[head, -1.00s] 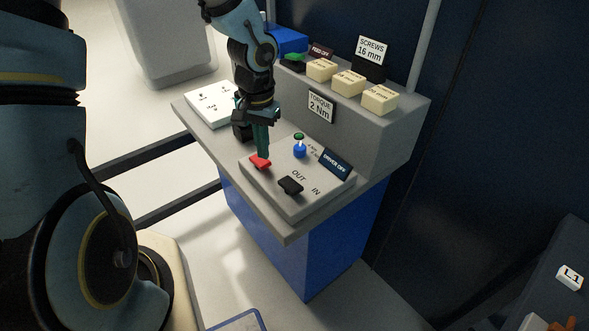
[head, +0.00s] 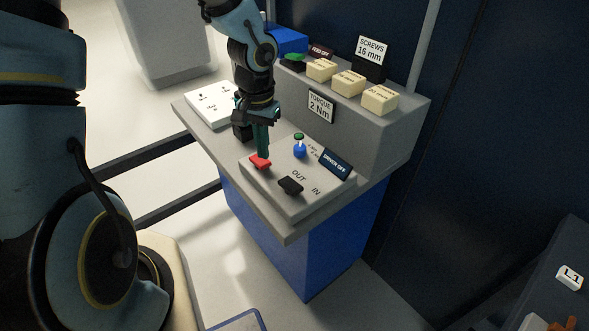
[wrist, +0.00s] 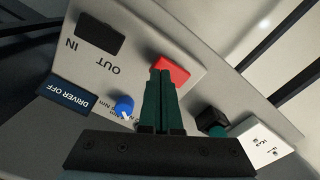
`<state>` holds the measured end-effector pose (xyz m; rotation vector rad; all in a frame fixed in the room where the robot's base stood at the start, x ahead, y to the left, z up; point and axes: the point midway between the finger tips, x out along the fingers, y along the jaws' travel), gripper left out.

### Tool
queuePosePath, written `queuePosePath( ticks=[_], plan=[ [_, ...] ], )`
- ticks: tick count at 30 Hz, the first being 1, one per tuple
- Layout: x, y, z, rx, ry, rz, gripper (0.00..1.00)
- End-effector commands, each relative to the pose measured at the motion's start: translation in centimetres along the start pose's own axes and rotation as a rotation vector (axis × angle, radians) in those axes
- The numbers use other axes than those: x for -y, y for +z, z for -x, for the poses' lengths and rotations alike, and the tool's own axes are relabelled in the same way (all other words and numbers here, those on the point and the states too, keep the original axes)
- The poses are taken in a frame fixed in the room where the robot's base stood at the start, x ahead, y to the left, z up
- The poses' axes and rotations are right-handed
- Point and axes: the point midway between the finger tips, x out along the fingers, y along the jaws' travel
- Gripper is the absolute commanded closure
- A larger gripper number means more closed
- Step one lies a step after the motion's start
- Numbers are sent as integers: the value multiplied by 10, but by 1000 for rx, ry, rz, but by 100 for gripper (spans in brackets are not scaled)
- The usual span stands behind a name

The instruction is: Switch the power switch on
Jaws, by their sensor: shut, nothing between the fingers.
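A red switch (head: 260,163) sits on the sloping grey panel (head: 318,198) at the front of the workstation. It also shows in the wrist view (wrist: 171,70). My gripper (head: 262,154) points down with its green fingers shut and empty. The fingertips are right at the red switch and cover part of it; I cannot tell whether they press it. In the wrist view my gripper (wrist: 158,76) reaches the switch's near edge. A dark sign (head: 335,163) on the panel reads "DRIVER OFF".
A blue knob (head: 299,151) and a black switch (head: 290,186) marked OUT and IN are close by on the panel. A white box (head: 211,104) lies behind my gripper. Cream bins (head: 349,83) and a "TORQUE 2 Nm" sign (head: 320,106) are on the raised block.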

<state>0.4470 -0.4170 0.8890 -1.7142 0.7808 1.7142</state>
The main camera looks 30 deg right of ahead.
Motion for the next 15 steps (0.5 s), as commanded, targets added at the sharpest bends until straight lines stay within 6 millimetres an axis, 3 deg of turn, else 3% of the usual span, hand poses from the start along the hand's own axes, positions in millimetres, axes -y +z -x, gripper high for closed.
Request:
queuePosePath(
  ticks=[15],
  plan=[
    [0,0,-7,0,0,0,100]
  ],
)
